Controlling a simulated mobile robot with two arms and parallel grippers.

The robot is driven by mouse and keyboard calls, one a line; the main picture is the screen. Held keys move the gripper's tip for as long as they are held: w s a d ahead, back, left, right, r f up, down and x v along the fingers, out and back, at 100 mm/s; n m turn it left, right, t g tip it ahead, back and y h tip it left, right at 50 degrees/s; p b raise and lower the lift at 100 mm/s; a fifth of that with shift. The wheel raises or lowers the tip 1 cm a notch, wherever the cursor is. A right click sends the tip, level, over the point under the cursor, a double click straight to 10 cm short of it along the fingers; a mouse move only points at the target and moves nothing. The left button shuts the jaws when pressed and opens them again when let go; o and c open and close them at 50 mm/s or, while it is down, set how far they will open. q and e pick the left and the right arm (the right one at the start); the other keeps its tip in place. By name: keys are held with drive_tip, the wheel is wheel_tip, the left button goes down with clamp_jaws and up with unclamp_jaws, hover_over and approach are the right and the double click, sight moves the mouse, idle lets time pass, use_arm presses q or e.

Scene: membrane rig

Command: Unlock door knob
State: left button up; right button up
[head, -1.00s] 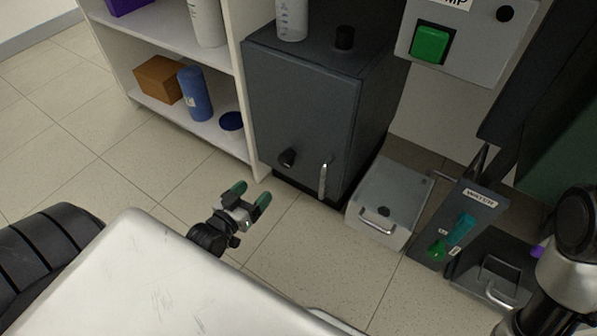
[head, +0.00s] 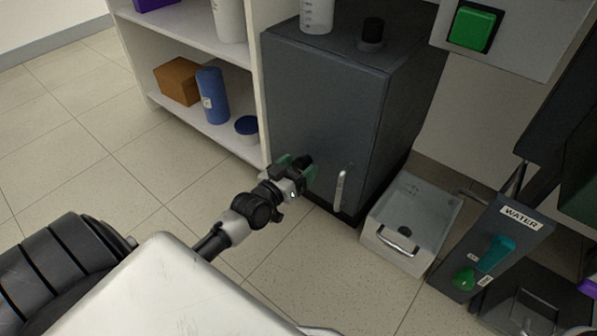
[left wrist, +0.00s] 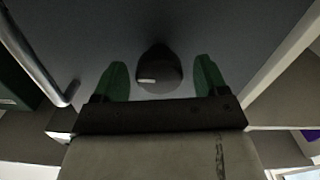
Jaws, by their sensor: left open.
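The black door knob (head: 305,161) is on the lower left of the dark grey cabinet's door (head: 318,105). In the head view it is partly hidden by my left gripper (head: 297,171). My left gripper is open, its green fingertips on either side of the knob. In the left wrist view the knob (left wrist: 160,68), with a pale mark on it, lies between the two open fingers (left wrist: 161,80). A gap shows on each side; I cannot tell the exact depth. My right gripper is not in view.
A metal door handle (head: 340,190) stands out right of the knob. An open white shelf (head: 205,120) adjoins the cabinet on the left. A grey box with a handle (head: 411,220) and a WATER panel (head: 497,245) stand to the right. Tiled floor is clear in front.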

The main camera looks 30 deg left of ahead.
use_arm(q)
drive_tip(key=shift+w, duration=0.2)
drive_tip(key=shift+c, duration=0.3)
drive_tip(key=c, duration=0.9)
